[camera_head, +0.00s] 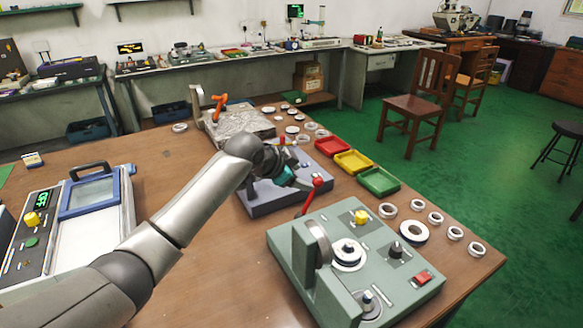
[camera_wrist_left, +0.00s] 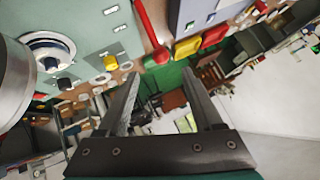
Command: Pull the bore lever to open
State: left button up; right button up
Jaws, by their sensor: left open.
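A red rod (camera_wrist_left: 148,22) also shows at the top of the left wrist view. My left gripper (camera_head: 304,183) is just left of the red knob, partly hidden by its own wrist. In the left wrist view its two fingers (camera_wrist_left: 163,92) are apart with nothing between them. Whether a finger touches the lever cannot be told. My right gripper is not in view.
A green-grey machine (camera_head: 290,262) with a yellow knob stands in front. Red, yellow and green trays (camera_head: 379,181) line the table's right edge. Bearing rings (camera_head: 414,233) lie at the right and back. A machine with an orange lever (camera_head: 219,104) stands behind. A blue-framed device (camera_head: 127,200) is left.

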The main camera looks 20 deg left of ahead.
pick_arm(q)
jog(key=shift+p+v, duration=0.35)
jog(key=shift+v, duration=1.65)
